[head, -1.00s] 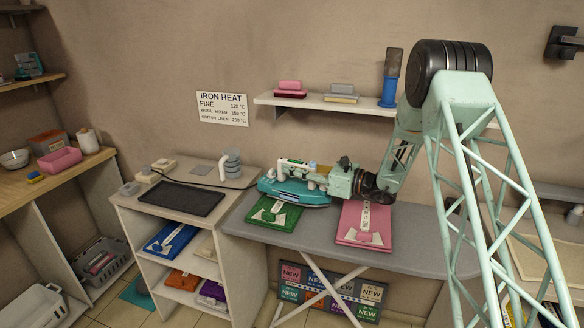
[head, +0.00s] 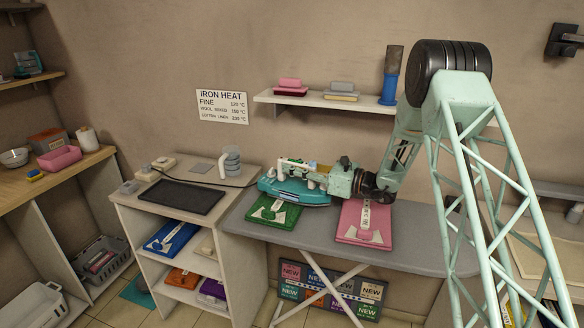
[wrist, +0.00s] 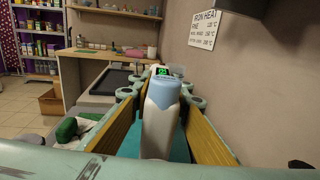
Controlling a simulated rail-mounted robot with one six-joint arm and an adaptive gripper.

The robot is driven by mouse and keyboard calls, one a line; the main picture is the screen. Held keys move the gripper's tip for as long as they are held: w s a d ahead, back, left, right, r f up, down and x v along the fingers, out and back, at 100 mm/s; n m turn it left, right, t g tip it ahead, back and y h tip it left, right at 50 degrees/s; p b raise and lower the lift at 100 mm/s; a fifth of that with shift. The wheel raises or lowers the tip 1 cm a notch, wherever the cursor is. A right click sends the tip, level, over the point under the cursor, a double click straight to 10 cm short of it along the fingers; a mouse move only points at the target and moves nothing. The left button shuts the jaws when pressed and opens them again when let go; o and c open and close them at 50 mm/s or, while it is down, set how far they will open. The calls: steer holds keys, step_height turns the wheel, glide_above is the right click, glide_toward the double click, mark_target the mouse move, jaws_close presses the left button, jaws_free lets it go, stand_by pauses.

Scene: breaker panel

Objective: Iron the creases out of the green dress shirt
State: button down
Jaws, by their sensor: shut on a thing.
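The green dress shirt (head: 272,211) lies folded on the grey ironing board (head: 330,238), with a light collar or tag strip on it. The teal iron (head: 292,193) is over the far part of the shirt and hides it; I cannot tell whether its sole touches the cloth. My gripper (head: 312,174) is shut on the iron's handle, coming from the right. In the wrist view the pale handle (wrist: 158,125) stands between my yellow-padded fingers, with a small green-lit display (wrist: 162,72) at its far end. Creases are too small to make out.
A pink folded shirt (head: 364,222) lies to the right on the board. Left is a cabinet with a dark mat (head: 180,197) and folded shirts below. A heat sign (head: 222,106) and a shelf (head: 330,103) are on the wall behind. The board's front edge is clear.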

steer(key=shift+f, duration=0.2)
stand_by(0.3)
steer(key=shift+a, duration=0.15)
steer(key=shift+s+a+b+x, duration=0.1)
steer(key=shift+s+b+x, duration=0.1)
steer(key=shift+x, duration=1.6)
steer(key=shift+s+a+b+x, duration=0.1)
steer(key=shift+s+b+x, duration=0.15)
steer(key=shift+x, duration=1.5)
steer(key=shift+s+b+x, duration=0.1)
steer(key=shift+b+x, duration=0.1)
steer(key=shift+x, duration=1.6)
steer(key=shift+d, duration=0.1)
steer(key=shift+w+d+v, duration=0.1)
steer(key=shift+w+v, duration=0.1)
steer(key=shift+v, duration=1.6)
steer(key=shift+w+d+v, duration=0.1)
steer(key=shift+w+v, duration=0.1)
steer(key=shift+v, duration=1.6)
steer(key=shift+w+v, duration=0.15)
steer(key=shift+v, duration=1.65)
steer(key=shift+a+r, duration=0.1)
steer(key=shift+r, duration=0.05)
